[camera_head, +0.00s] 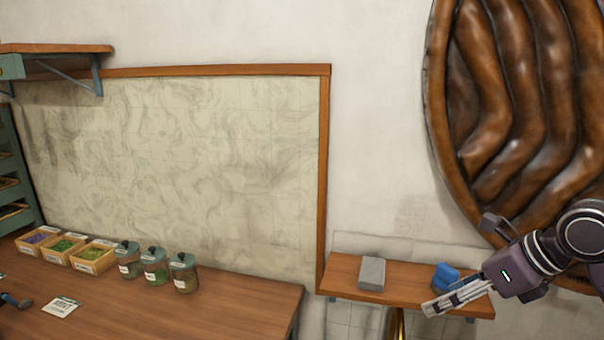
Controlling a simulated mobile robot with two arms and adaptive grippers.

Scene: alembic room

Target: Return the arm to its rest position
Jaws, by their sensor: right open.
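My right arm comes in from the right edge. My right gripper (432,308) is open and empty, its fingers pointing left over the front edge of a small wooden shelf (405,289). A blue object (446,275) sits on the shelf just behind the fingers and is partly hidden by them. A grey block (372,273) stands on the same shelf, left of the gripper and apart from it. My left gripper is not in view.
A wooden table (190,309) holds glass jars (154,266), wooden trays (93,257) and a white card (61,307). A framed board (190,170) and a large brown carved relief (530,90) are on the wall. The table's front right is clear.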

